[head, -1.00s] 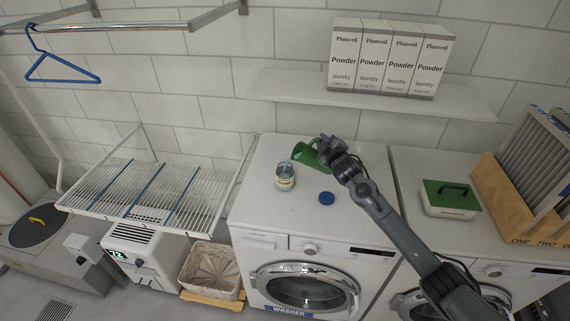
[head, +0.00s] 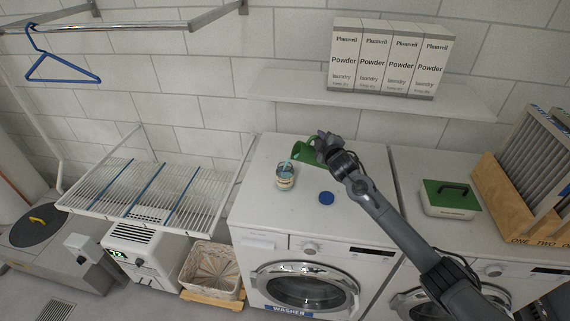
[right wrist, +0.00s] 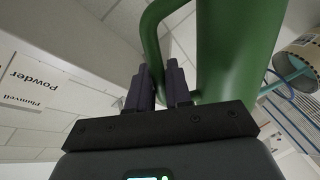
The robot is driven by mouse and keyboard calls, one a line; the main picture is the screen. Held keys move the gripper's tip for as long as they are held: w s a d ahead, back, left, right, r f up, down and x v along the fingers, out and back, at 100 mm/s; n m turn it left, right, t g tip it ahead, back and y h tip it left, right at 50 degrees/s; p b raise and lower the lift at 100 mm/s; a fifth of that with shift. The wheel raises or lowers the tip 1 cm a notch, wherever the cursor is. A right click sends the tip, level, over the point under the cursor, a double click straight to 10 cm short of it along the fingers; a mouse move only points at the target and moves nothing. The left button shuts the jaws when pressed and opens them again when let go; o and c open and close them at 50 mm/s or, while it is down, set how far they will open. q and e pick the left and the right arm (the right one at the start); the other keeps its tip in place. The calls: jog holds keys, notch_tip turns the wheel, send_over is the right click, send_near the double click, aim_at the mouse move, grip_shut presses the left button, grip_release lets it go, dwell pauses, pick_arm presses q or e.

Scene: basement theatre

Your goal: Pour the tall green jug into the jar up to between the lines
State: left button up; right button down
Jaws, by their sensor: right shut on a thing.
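The green jug (head: 304,151) is tilted to the left above the washer top, with its mouth close to the jar (head: 284,176). A thin light-blue stream shows between the jug's mouth and the jar's opening. The jar stands upright on the washer; its lines and level are too small to read in the head view. My right gripper (head: 322,146) is shut on the jug's handle, which also shows in the right wrist view, where the jug (right wrist: 238,50) is large and the jar (right wrist: 300,62) is at the right edge. My left gripper is not in view.
A blue lid (head: 326,198) lies on the washer top (head: 262,212), right of the jar. A box with a green lid (head: 450,197) and a wooden rack (head: 505,195) stand on the machine at right. Powder boxes (head: 388,60) stand on the shelf above.

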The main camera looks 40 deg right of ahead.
jog(key=shift+r, duration=0.2)
jog(key=f+m, duration=0.1)
jog(key=d+f+m, duration=0.1)
jog(key=f, duration=0.1)
jog(key=s+d+f+m+b, duration=0.1)
jog(key=shift+f+t+y, duration=0.15)
jog(key=shift+t+y, duration=0.15)
jog(key=shift+s+f+m, duration=0.1)
jog(key=shift+s+m, duration=0.1)
jog(key=shift+m, duration=0.1)
jog(key=shift+d+f+m, duration=0.3)
jog(key=shift+d+f, duration=0.05)
jog(key=shift+s+d+m, duration=0.25)
jog(key=shift+s+m, duration=0.05)
jog(key=shift+s+d+f+m+t, duration=0.1)
jog(key=shift+s+d+m+t, duration=0.15)
jog(key=shift+d+m, duration=0.25)
jog(key=shift+s+d+f+m+t+b, duration=0.25)
jog(key=shift+d+f+m, duration=0.35)
jog(key=shift+m, duration=0.3)
jog(key=shift+s+d+f+m+t+b, duration=0.2)
jog(key=shift+s+d+f+m+b, duration=0.2)
jog(key=shift+f+m, duration=0.4)
jog(key=shift+s+d+f+m+t+b, duration=0.25)
jog(key=shift+d+f+m, duration=0.3)
jog(key=shift+m, duration=0.45)
jog(key=shift+r, duration=0.1)
